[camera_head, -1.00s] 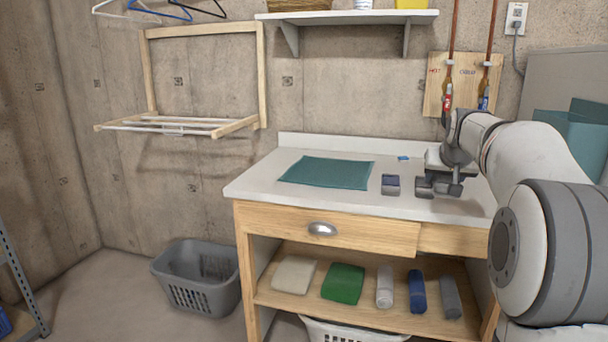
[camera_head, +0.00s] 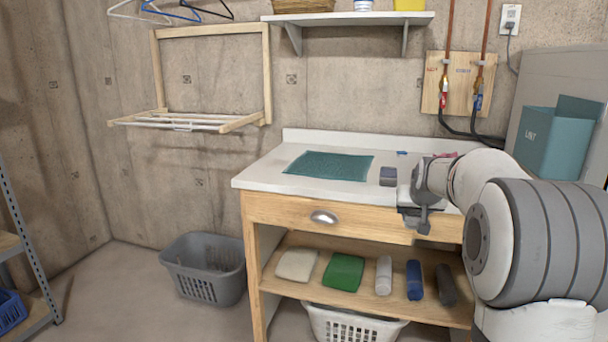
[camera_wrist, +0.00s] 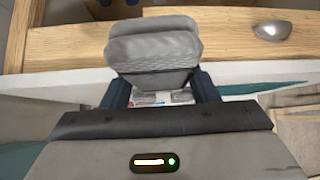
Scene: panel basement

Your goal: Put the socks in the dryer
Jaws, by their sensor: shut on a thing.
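My gripper (camera_head: 422,222) is at the counter's front edge, right of the drawer handle, in the head view. In the wrist view, the dark fingers of my gripper (camera_wrist: 158,86) are shut on a folded grey bundle (camera_wrist: 155,50), which looks like rolled socks. Another small grey-blue folded bundle (camera_head: 388,177) lies on the white counter (camera_head: 265,182), left of my arm. I cannot tell whether it is socks too. No dryer opening shows in either view.
A teal cloth (camera_head: 329,165) lies on the counter. The shelf below holds several folded or rolled cloths. A grey basket (camera_head: 205,285) and a white basket (camera_head: 345,328) stand on the floor. A teal LINT box (camera_head: 552,140) is at the right by a grey appliance (camera_head: 560,75).

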